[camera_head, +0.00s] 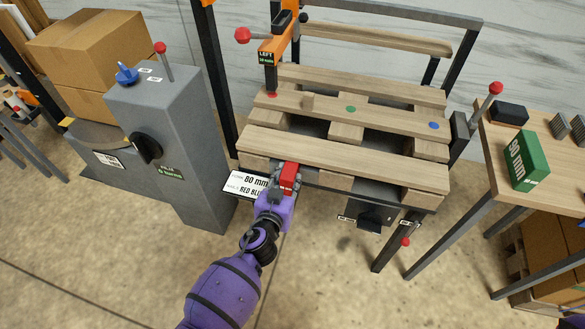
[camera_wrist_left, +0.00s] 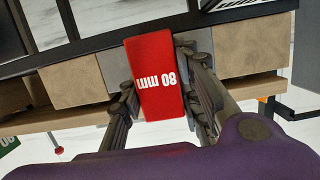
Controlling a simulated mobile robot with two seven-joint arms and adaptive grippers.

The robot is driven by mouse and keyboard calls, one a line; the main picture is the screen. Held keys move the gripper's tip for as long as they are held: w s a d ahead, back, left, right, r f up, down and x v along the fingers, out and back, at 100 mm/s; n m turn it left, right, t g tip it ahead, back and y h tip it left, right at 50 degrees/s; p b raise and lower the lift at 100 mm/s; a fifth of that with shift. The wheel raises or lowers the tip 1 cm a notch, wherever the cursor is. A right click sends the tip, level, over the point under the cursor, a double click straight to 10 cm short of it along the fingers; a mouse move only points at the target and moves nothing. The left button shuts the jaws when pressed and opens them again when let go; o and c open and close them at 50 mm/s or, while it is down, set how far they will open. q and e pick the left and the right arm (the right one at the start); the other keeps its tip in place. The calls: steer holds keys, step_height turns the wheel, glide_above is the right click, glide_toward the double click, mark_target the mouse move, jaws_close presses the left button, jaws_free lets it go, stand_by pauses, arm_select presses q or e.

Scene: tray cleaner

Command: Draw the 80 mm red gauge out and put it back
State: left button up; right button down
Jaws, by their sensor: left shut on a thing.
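The red gauge (camera_head: 289,178) is a block at the front edge of the wooden pallet (camera_head: 340,157), left of its middle. In the left wrist view the red gauge (camera_wrist_left: 165,95) shows "80 mm" upside down, its far end in front of the dark rail. My left gripper (camera_head: 285,186) is shut on the gauge; in the left wrist view the gripper's fingers (camera_wrist_left: 158,100) press its two sides. I cannot tell how deep the far end sits between the boards. My right gripper is not in view.
A white card (camera_head: 247,186) reading "80 mm" lies left of the gauge. A grey cabinet (camera_head: 180,130) with a lever stands left. An orange post (camera_head: 273,50) marked LEFT rises behind the pallet.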

arm_select(q)
steer(key=shift+s+a, duration=0.3)
steer(key=shift+s, duration=0.6)
steer(key=shift+s+a, duration=0.25)
steer(key=shift+s, duration=0.6)
steer(key=shift+s+a, duration=0.3)
steer(key=shift+s, duration=0.6)
steer(key=s+a, duration=0.2)
steer(key=s, duration=0.4)
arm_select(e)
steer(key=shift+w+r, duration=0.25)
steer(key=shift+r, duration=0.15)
arm_select(q)
steer(key=shift+p, duration=0.3)
